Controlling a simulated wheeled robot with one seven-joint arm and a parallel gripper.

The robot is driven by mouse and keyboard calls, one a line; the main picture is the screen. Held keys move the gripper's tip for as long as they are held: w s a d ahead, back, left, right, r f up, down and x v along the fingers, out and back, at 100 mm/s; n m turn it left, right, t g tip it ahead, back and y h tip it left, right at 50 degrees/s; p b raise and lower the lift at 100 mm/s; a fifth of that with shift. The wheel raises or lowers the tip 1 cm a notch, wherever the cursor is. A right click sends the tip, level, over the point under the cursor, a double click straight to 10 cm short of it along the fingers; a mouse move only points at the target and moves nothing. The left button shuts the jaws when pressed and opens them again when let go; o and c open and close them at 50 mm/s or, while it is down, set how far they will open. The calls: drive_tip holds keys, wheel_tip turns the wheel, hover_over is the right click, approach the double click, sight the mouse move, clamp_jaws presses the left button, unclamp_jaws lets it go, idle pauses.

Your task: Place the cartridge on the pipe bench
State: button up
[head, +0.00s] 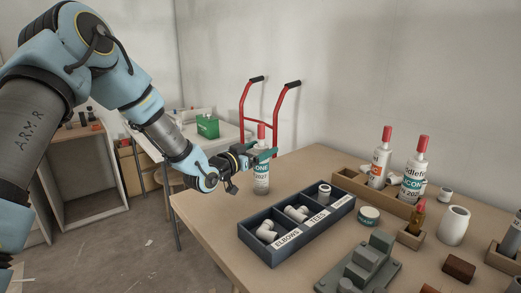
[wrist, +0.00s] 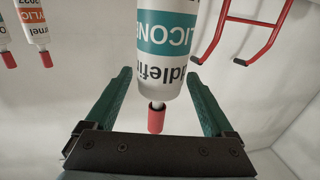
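The cartridge (head: 262,178) is a white tube with a teal label band and a red cap, upright at the left part of the wooden bench (head: 215,205).
A dark divided tray (head: 265,248) of pipe fittings is just right of the cartridge. A wooden rack (head: 348,182) with two more cartridges stands farther right. A grey stepped block (head: 368,262) is in front. A red hand truck (head: 244,105) stands behind. Bare bench surrounds the tray's left end.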

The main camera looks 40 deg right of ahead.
drive_tip(key=shift+r, duration=0.2)
drive_tip(key=s+a+b, duration=0.1)
drive_tip(key=a+b, duration=0.1)
drive_tip(key=a, duration=1)
drive_tip(key=shift+s, duration=0.3)
drive_tip(key=shift+f, duration=0.1)
drive_tip(key=w+a+f+n+t+y, duration=0.15)
drive_tip(key=w+a+y, duration=0.25)
drive_tip(key=a, duration=0.4)
drive_tip(key=w+a+f+n+t+y, duration=0.1)
drive_tip(key=w+a+f+n+y, duration=0.25)
drive_tip(key=a, duration=0.55)
drive_tip(key=w+a+f+n+t+y, duration=0.2)
drive_tip(key=w+a+y, duration=0.3)
drive_tip(key=a, duration=0.3)
drive_tip(key=s+a+n+g+y, duration=0.2)
drive_tip(key=s+a+n, duration=0.2)
drive_tip(key=a, duration=0.7)
drive_tip(key=s+a+n+g+y, duration=0.3)
drive_tip(key=s+a+n, duration=0.1)
drive_tip(key=s+a, duration=0.5)
drive_tip(key=shift+s+a+r, duration=0.2)
drive_tip(key=shift+a, duration=0.9)
